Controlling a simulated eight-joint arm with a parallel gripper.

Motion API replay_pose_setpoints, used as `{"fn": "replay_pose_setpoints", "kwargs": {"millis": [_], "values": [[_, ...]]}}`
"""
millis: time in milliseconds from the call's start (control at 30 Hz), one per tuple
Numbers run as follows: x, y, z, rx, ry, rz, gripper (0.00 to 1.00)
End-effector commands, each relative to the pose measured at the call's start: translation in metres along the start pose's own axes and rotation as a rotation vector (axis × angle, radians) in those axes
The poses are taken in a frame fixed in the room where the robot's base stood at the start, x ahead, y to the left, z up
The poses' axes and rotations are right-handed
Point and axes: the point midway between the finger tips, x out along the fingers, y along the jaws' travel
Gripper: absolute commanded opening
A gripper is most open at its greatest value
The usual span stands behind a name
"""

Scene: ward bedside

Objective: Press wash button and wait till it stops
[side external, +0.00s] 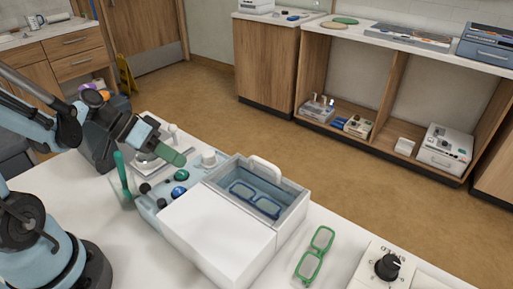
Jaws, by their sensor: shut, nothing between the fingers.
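A washing unit stands on the white table, with a basin (298,196) holding blue-framed glasses (255,198) in clear bluish liquid. A white handle (264,168) stands at the basin's far rim. A light-blue control panel (196,186) at its left carries teal round buttons (181,175) and black knobs (162,202). I cannot read which one is the wash button. My gripper (179,159) is shut and empty, its green fingertips just above and behind the upper teal button, apparently apart from it.
A white box-like cover (215,232) sits in front of the basin. Green glasses (315,254) lie on the table to the right, near a white dial unit (387,267). An upright green piece (122,172) stands left of the panel. Shelves and cabinets stand across the floor.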

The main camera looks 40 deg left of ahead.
Motion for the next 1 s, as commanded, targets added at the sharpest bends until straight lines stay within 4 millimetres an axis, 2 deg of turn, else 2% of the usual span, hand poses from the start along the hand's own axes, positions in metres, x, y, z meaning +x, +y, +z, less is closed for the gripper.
{"fn": "replay_pose_setpoints", "kwargs": {"millis": [1000], "values": [[0.0059,-0.0043,0.0043,0.0,0.0,0.0,0.0]]}}
